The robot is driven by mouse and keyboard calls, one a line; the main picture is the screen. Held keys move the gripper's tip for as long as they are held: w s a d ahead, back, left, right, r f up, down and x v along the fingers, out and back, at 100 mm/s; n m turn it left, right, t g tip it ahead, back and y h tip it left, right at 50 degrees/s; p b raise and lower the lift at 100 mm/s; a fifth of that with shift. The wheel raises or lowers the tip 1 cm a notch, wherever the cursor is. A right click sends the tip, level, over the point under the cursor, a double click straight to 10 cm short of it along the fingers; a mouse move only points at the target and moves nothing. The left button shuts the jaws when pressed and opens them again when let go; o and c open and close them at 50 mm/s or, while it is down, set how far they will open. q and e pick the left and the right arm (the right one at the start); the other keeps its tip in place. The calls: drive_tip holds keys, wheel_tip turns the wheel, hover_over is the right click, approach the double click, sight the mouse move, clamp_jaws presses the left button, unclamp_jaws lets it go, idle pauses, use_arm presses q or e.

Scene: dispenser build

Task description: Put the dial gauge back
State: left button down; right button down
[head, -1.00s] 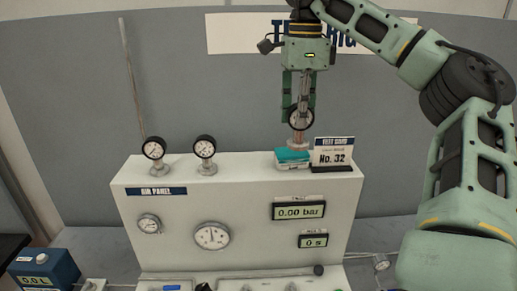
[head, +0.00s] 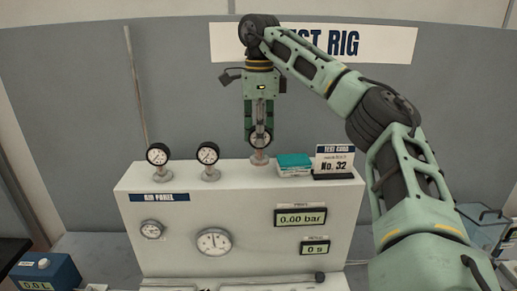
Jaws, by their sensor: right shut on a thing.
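The dial gauge (head: 260,140) has a round white face with a dark rim and a pinkish stem and foot. My right gripper (head: 259,128) comes down from above and is shut on the dial gauge. The gauge is upright over the top of the white air panel (head: 240,260), right of two similar gauges. Its foot is at the panel's top surface; I cannot tell whether it touches. My left gripper is not in view.
Two dial gauges, one at the left (head: 158,154) and one nearer (head: 208,153), stand on the panel top. A blue box (head: 45,273) is at lower left.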

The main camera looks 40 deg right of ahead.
sight(259, 149)
drive_tip(key=shift+w+a+f, duration=0.1)
drive_tip(key=shift+w+f, duration=0.1)
drive_tip(key=shift+f, duration=0.3)
drive_tip(key=f, duration=0.3)
drive_tip(key=shift+s+d+f, duration=0.1)
drive_tip(key=shift+d, duration=0.1)
drive_tip(key=shift+a+f, duration=0.1)
drive_tip(key=shift+f, duration=0.1)
drive_tip(key=c, duration=1.6)
unclamp_jaws()
wheel_tip(259, 149, up, 12)
drive_tip(key=shift+r, duration=0.2)
drive_tip(key=shift+f, duration=0.15)
